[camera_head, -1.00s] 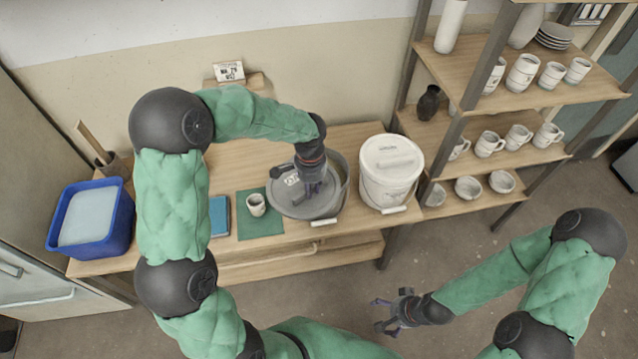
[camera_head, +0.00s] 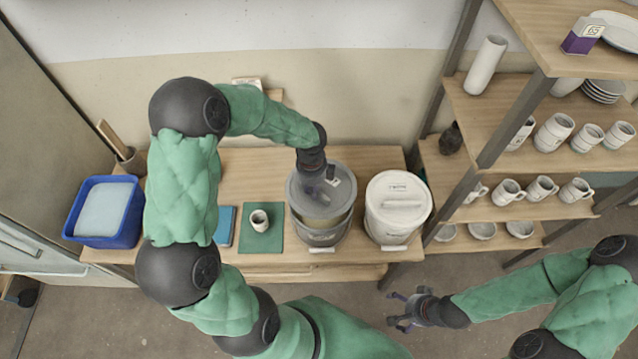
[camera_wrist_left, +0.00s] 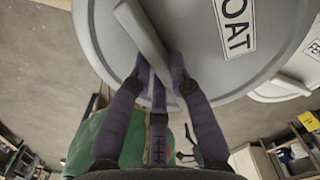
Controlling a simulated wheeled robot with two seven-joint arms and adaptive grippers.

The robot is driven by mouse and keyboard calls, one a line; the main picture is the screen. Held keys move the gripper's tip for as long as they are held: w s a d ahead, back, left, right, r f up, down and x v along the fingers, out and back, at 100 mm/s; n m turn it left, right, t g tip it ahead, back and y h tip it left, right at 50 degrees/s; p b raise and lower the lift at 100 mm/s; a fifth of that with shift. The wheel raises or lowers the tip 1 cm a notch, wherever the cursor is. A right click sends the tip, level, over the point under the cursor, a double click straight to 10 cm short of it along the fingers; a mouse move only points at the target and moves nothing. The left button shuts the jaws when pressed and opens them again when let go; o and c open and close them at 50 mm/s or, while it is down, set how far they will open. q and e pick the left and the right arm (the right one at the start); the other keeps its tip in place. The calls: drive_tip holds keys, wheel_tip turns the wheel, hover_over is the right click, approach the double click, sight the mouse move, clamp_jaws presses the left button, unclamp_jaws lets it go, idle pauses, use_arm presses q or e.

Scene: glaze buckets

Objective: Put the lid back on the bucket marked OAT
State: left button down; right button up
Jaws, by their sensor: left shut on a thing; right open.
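My left gripper (camera_head: 318,192) is shut on the bar handle of a round grey lid (camera_head: 300,200). In the left wrist view the lid (camera_wrist_left: 200,40) carries a label reading OAT, and its handle (camera_wrist_left: 143,38) lies between the fingers. In the head view the lid is over the grey bucket (camera_head: 322,238), offset toward the wall. Part of the bucket's open mouth, with brownish contents, shows at the near side. Whether the lid touches the rim cannot be told. My right gripper (camera_head: 408,312) is open and empty in front of the table.
A white lidded bucket (camera_head: 392,232) stands close right of the grey one. A cup (camera_head: 259,220) on a green mat (camera_head: 262,242), a blue book (camera_head: 224,226) and a blue tub (camera_head: 104,210) are to the left. A shelf rack (camera_head: 500,90) with crockery stands at the right.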

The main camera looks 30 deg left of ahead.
use_arm(q)
drive_tip(key=shift+w+a, duration=0.1)
drive_tip(key=shift+w, duration=0.15)
drive_tip(key=shift+s+f+m+b, duration=0.25)
drive_tip(key=shift+s+m+b, duration=0.05)
drive_tip(key=shift+b, duration=0.1)
wheel_tip(320, 180, down, 2)
drive_tip(key=shift+w+b, duration=0.15)
drive_tip(key=shift+b, duration=0.7)
drive_tip(key=shift+f+b, duration=1.3)
drive_tip(key=shift+f, duration=0.45)
use_arm(e)
drive_tip(key=f, duration=0.4)
drive_tip(key=shift+w+f, duration=0.2)
drive_tip(key=shift+f, duration=0.2)
drive_tip(key=shift+r, duration=0.2)
use_arm(q)
drive_tip(key=shift+f, duration=0.85)
use_arm(e)
drive_tip(key=shift+f, duration=0.25)
